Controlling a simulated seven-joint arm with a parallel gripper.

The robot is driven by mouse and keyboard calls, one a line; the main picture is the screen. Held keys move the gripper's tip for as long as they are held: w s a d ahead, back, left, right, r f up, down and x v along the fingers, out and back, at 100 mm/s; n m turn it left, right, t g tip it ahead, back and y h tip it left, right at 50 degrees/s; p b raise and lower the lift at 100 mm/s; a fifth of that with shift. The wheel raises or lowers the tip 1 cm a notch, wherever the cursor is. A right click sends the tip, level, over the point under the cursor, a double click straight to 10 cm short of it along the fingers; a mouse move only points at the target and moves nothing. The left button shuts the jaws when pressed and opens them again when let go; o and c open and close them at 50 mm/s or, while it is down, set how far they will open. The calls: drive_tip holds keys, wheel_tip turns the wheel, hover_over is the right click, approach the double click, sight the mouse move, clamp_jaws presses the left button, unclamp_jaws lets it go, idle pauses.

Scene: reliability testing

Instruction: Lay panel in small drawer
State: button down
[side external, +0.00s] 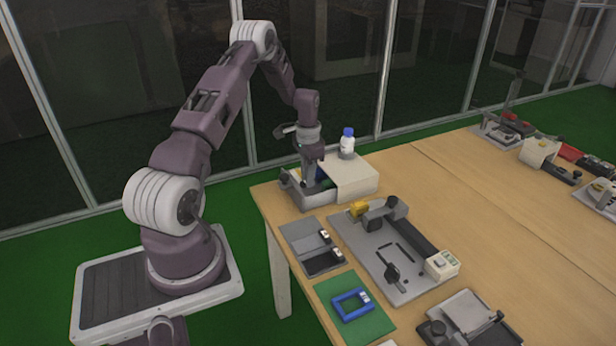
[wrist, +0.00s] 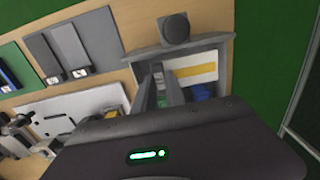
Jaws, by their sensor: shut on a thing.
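My gripper (side external: 311,180) points down into the open small drawer (side external: 290,190), which sticks out of a cream cabinet (side external: 352,177). In the wrist view, the drawer (wrist: 205,42) has a grey front with a dark round knob (wrist: 175,28). The gripper (wrist: 162,88) is shut on a thin grey panel (wrist: 158,75), seen nearly edge-on with a small white label at its end. The panel is at the drawer's left side in that view; its lower part is hidden, so I cannot tell whether it touches the floor.
A white piece with a yellow stripe (wrist: 198,74) and a blue thing (wrist: 198,91) are in the drawer. A blue-capped bottle (side external: 347,142) stands on the cabinet. A grey tray (side external: 300,236) with similar labelled panels and a fixture plate (side external: 360,262) lie nearby.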

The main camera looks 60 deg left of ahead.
sight(308, 190)
drive_tip(key=shift+f, duration=2.65)
idle(1.1)
drive_tip(key=c, duration=1.3)
unclamp_jaws()
drive_tip(key=shift+r, duration=3.05)
